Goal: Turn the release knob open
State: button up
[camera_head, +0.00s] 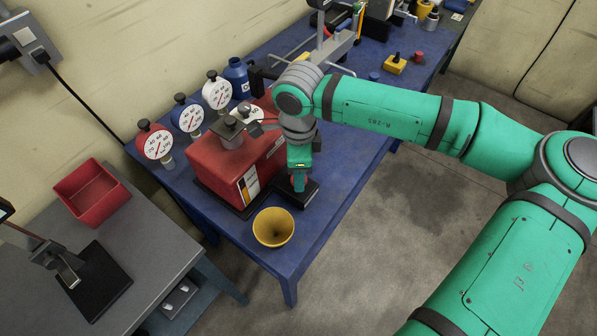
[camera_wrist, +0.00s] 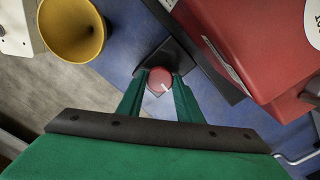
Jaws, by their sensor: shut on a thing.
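The release knob (camera_wrist: 160,80) is round and red with a white pointer line, seen from above in the wrist view. It sits on a dark base (camera_wrist: 183,62) beside the red machine (camera_wrist: 250,40). In the head view the dark base (camera_head: 309,192) shows at the machine's front right, with the knob mostly hidden by my gripper. My gripper (camera_wrist: 159,82) points down with one green finger on each side of the knob, shut on it. It also shows in the head view (camera_head: 299,185). The white line points to the lower right in the wrist view.
A red bin (camera_head: 91,192) sits on the grey table.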

jog(key=n, duration=0.4)
jog(key=shift+n, duration=0.3)
jog(key=n, duration=0.3)
jog(key=shift+n, duration=0.3)
jog(key=n, duration=0.5)
jog(key=shift+w+r+n, duration=0.1)
jog(key=shift+w+n, duration=0.1)
jog(key=shift+n, duration=1.1)
jog(key=shift+a, duration=0.1)
jog(key=o, duration=0.9)
jog(key=shift+o, duration=0.7)
jog(key=shift+s, duration=0.1)
